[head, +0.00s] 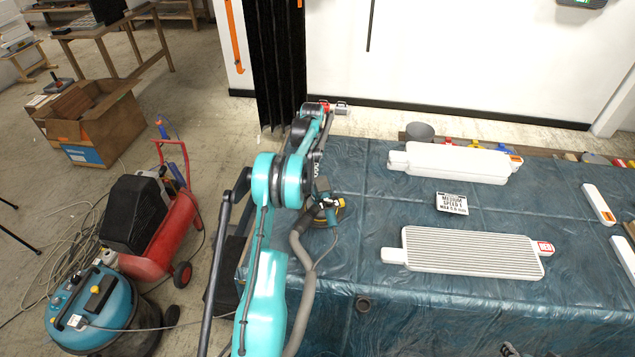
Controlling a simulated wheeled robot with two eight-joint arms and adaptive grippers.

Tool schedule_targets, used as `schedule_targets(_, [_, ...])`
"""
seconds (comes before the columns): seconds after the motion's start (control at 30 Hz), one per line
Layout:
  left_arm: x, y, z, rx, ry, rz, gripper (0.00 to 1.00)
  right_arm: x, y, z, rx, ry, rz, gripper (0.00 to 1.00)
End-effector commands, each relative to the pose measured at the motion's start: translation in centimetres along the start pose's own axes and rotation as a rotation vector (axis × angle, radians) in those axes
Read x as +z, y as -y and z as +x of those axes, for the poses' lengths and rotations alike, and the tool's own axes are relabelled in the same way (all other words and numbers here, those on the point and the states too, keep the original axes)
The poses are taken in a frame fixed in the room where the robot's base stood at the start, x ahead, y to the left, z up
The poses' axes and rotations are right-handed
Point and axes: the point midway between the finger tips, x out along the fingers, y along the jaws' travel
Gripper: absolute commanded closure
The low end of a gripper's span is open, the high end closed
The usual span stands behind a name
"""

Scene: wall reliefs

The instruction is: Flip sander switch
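The sander (328,214), dark with blue and yellow parts, sits near the left end of the covered table, joined to a grey hose (299,243). Its switch is too small to make out. My teal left arm reaches up from the bottom, bends beyond the sander and comes back down towards it. A dark part at its end, apparently my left gripper (321,184), is just above or at the sander; I cannot tell whether they touch, and its fingers are not clear. Small dark parts at the bottom edge may be my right gripper (509,350), mostly cut off.
The table has a blue plastic sheet (380,317). White relief panels (470,252) and a small sign (452,203) lie right of the sander. A grey bowl (419,131) stands at the back. A blue vacuum (92,309) and red compressor (150,228) stand on the floor left.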

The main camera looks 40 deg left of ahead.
Motion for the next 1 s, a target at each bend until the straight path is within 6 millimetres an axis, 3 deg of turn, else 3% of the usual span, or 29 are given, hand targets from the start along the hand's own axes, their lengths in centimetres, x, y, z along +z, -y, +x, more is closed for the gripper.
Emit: schedule_targets(1.0, [0.0, 0.0, 1.6, 0.000, 0.000, 0.000, 1.00, 0.6, 0.0, 0.9, 0.000, 0.000, 0.000, 0.60])
